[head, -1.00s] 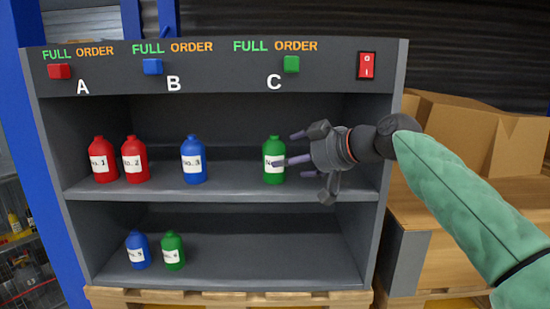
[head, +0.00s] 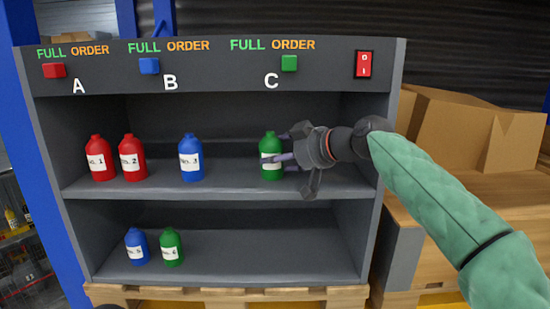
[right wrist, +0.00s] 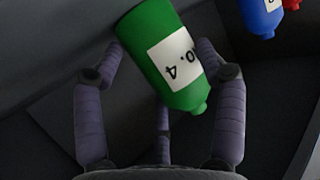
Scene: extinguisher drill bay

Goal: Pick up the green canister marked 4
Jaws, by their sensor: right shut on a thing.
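The green canister marked 4 (head: 270,172) stands upright on the upper shelf, toward the right, below the letter C. In the right wrist view the canister (right wrist: 180,75) fills the space between my fingers, its label reading "o. 4". My right gripper (head: 284,150) reaches in from the right, its fingers closed around the canister's body. It also shows in the right wrist view (right wrist: 162,85). The canister's base seems to be at shelf level. My left gripper is in neither view.
Two red canisters (head: 131,160) and a blue canister (head: 191,160) stand left on the same shelf (head: 225,190). A smaller blue canister (head: 137,248) and green canister (head: 171,249) stand on the lower shelf. Cardboard boxes (head: 455,130) lie to the right.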

